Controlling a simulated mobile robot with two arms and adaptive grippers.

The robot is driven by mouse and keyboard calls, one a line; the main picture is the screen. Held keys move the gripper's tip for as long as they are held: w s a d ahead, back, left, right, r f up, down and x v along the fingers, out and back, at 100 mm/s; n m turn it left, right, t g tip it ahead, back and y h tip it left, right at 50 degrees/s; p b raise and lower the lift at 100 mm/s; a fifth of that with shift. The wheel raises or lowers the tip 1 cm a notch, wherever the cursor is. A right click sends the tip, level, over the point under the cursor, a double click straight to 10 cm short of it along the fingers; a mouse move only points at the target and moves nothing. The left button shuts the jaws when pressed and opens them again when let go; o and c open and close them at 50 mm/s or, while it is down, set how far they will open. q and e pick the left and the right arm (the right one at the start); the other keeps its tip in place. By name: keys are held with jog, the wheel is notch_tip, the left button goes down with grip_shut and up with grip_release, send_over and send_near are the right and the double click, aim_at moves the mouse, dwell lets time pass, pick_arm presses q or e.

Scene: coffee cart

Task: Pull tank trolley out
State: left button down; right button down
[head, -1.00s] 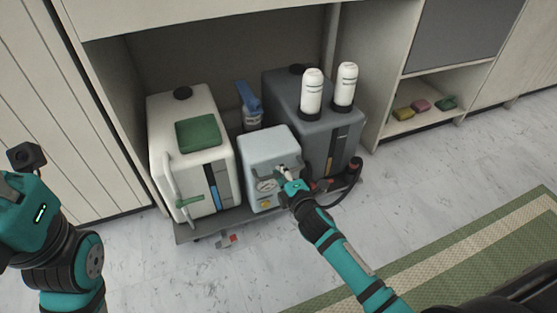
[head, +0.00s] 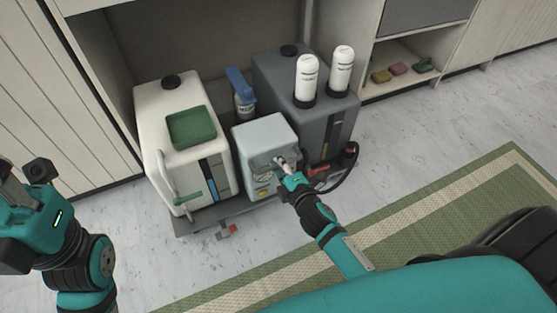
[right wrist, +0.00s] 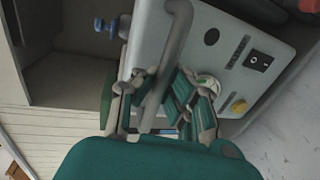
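The tank trolley (head: 195,226) is a low grey platform, partly out of the open cabinet bay. It carries a white tank (head: 150,112) on the left, a dark grey tank (head: 275,75) on the right and a light blue-grey box (head: 262,132) between them. My right gripper (head: 281,165) is at the box's front. In the right wrist view the grey bar handle (right wrist: 174,52) runs between the fingers (right wrist: 153,90), which are closed around it. My left gripper (head: 14,190) is at the far left, away from the trolley; its fingers are partly cut off.
A red-tipped part (head: 229,231) shows at the trolley's front. The floor ahead is clear up to a green mat (head: 440,215).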

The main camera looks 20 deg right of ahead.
dwell(0.3)
jog(key=c, duration=1.3)
grip_release()
jog(key=shift+c, duration=0.2)
jog(key=shift+s, duration=0.1)
jog(key=v, duration=1.2)
